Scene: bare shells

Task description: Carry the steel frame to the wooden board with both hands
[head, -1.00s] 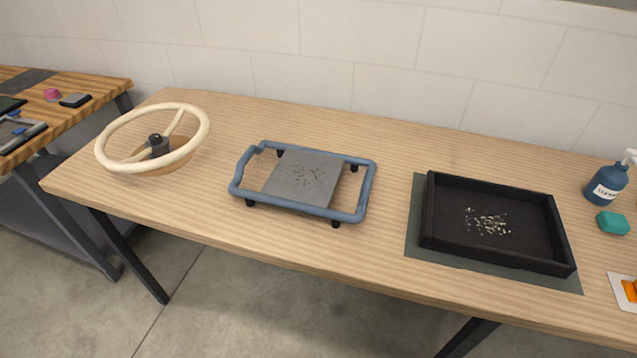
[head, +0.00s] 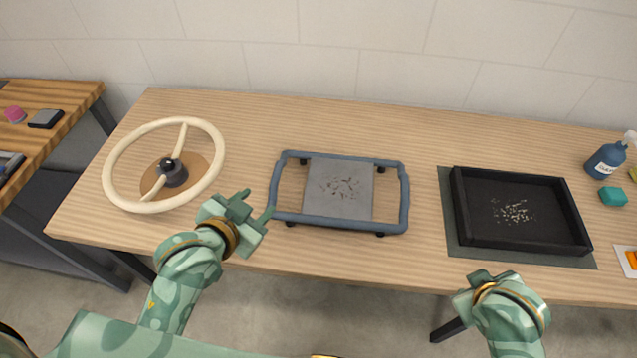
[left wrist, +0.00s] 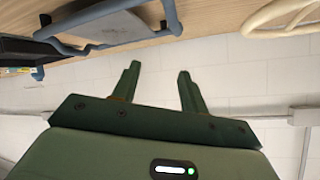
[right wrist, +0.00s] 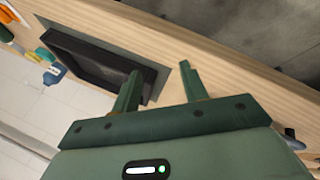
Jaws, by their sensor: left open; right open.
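The steel frame (head: 345,223) is a blue-grey tube rectangle on short black feet, with a bar at each end. A speckled grey plate (head: 325,190) sits in its middle. It stands on the long table; part of it shows in the left wrist view (left wrist: 150,36). My left gripper (head: 254,206) is open and empty, just left of the frame's left end, not holding it. My right gripper (head: 488,281) is open and empty at the table's front edge, right of the frame and in front of the black tray.
A cream wheel (head: 118,149) stands over a round brown base at left. A black tray (head: 525,246) with pale bits lies on a dark mat (head: 452,244) at right. A blue bottle (head: 604,163) and teal block (head: 612,196) are far right. Another bench (head: 70,125) is left.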

